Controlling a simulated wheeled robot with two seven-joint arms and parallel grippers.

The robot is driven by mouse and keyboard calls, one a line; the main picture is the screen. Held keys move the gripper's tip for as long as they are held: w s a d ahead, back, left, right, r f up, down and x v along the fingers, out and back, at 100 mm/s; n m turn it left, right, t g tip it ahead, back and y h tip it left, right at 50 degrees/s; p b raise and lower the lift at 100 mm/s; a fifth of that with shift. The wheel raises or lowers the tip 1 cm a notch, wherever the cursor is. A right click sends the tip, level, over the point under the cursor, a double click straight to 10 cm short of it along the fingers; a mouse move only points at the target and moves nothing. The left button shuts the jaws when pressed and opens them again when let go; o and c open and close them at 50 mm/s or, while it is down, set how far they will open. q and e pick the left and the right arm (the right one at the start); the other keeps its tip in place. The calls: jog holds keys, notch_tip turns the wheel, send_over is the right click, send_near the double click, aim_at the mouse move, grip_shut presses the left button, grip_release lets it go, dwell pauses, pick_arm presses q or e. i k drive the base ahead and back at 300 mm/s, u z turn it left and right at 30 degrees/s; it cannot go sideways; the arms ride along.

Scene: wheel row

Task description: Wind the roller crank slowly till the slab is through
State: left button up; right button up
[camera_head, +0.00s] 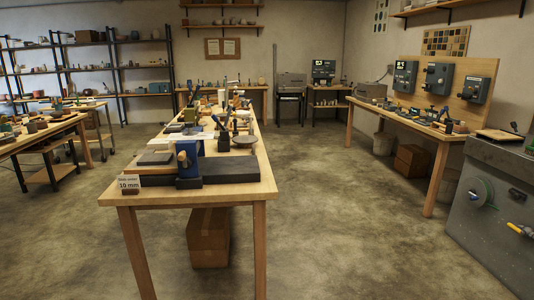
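A small roller device with blue side posts (188,160) stands at the near end of the middle wooden table. A wooden knob (182,159), possibly the crank's handle, shows on its near side. A flat grey piece (155,158), possibly the slab, lies to its left on a board. A dark flat bed (229,169) extends to its right. The roller itself and how far a slab lies in it are too small to tell. A small sign (130,184) reading "10 mm" stands at the table's near left corner. Neither of my grippers is in view.
The middle table (262,188) carries many tools farther back, with a cardboard box (208,238) beneath. A grey cabinet (480,235) with a yellow handle (520,230) stands at the near right. A bench (440,137) with wall panels is behind it. The floor between is clear.

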aim_at(182, 156)
jog(key=u, duration=1.75)
jog(key=i, duration=1.2)
jog(key=z, duration=0.45)
jog(key=i, duration=0.9)
jog(key=z, duration=1)
